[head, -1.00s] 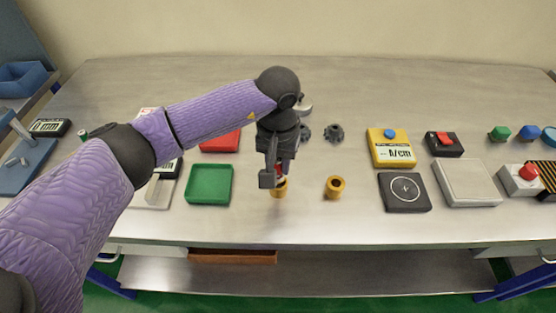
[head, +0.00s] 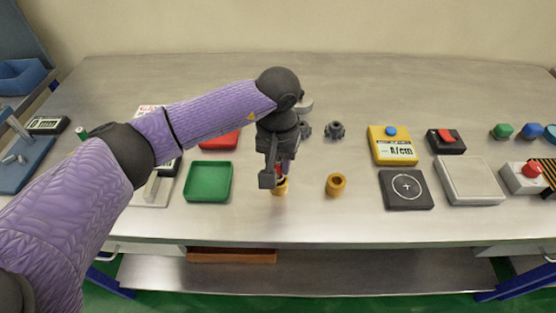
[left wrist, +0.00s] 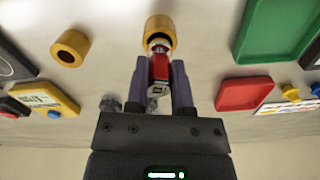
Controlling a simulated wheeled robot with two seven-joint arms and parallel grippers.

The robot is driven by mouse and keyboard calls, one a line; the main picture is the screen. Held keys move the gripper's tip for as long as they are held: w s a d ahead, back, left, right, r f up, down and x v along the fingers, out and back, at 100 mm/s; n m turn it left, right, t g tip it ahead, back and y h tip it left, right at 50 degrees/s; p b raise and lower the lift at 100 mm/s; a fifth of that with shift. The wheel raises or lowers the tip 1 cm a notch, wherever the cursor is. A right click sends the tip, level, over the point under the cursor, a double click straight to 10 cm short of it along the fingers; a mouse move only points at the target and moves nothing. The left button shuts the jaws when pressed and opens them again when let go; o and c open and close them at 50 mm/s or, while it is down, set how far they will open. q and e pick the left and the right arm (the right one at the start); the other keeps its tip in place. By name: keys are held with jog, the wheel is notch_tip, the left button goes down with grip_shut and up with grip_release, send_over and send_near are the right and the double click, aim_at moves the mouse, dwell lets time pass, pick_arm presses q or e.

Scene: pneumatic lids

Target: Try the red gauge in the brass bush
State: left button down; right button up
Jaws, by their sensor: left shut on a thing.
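My left gripper (head: 281,176) points down over the bench and is shut on the red gauge (left wrist: 159,68), which shows between the fingers in the left wrist view. A brass bush (head: 280,187) stands directly below it and also shows in the left wrist view (left wrist: 160,24). The gauge's pale end lies at the mouth of this bush; I cannot tell whether it is inside or just above. A second brass bush (head: 336,185) stands open and apart to the right, also in the left wrist view (left wrist: 70,48). My right gripper is not in view.
A green tray (head: 208,182) and a red tray (head: 220,139) lie left of the gripper. Dark knobbed parts (head: 335,130) stand behind. A yellow meter (head: 392,146), a dark pad (head: 405,189) and a pale plate (head: 468,181) lie to the right. The front strip of bench is clear.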

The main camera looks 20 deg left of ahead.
pick_arm(q)
jog(key=shift+f+b, duration=0.65)
jog(key=shift+f, duration=0.05)
dwell(0.5)
jog(key=shift+r, duration=0.25)
dwell(0.7)
jog(key=shift+r+p, duration=0.75)
jog(key=shift+r, duration=0.25)
jog(key=shift+r+p, duration=1.4)
jog(key=shift+r, duration=1.1)
